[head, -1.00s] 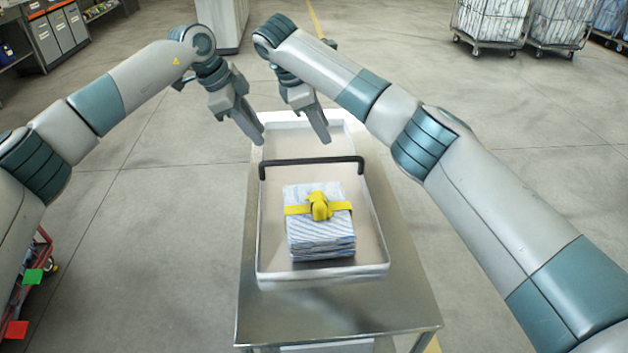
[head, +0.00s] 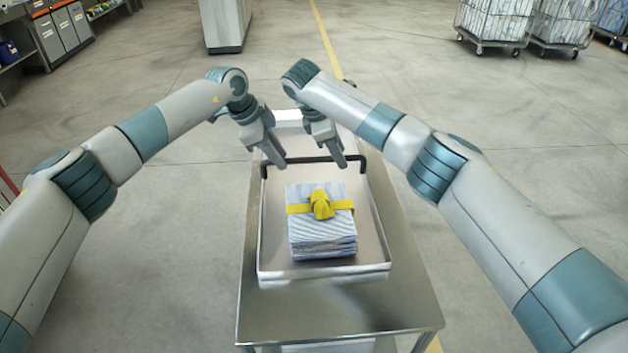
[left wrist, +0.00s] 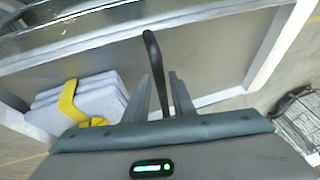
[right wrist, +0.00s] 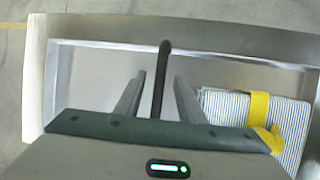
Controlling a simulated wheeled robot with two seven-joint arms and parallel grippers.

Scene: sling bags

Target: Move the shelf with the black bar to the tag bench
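A light shallow tray-like shelf (head: 267,232) lies on a metal table (head: 400,318), with a black bar (head: 296,160) raised across its middle. A stack of folded striped cloth (head: 320,240) with a yellow strap (head: 321,205) lies in its near part. My left gripper (head: 281,163) and my right gripper (head: 343,164) are over the bar, near its left and right parts. In the left wrist view the bar (left wrist: 150,45) runs between the open fingers (left wrist: 161,78). In the right wrist view it (right wrist: 164,55) also runs between open fingers (right wrist: 160,76), with gaps on both sides.
Wire carts with white bundles (head: 495,20) stand at the back right. A grey cabinet (head: 225,25) stands at the back, and grey bins (head: 58,35) at the back left. The floor (head: 520,130) around the table is mostly clear.

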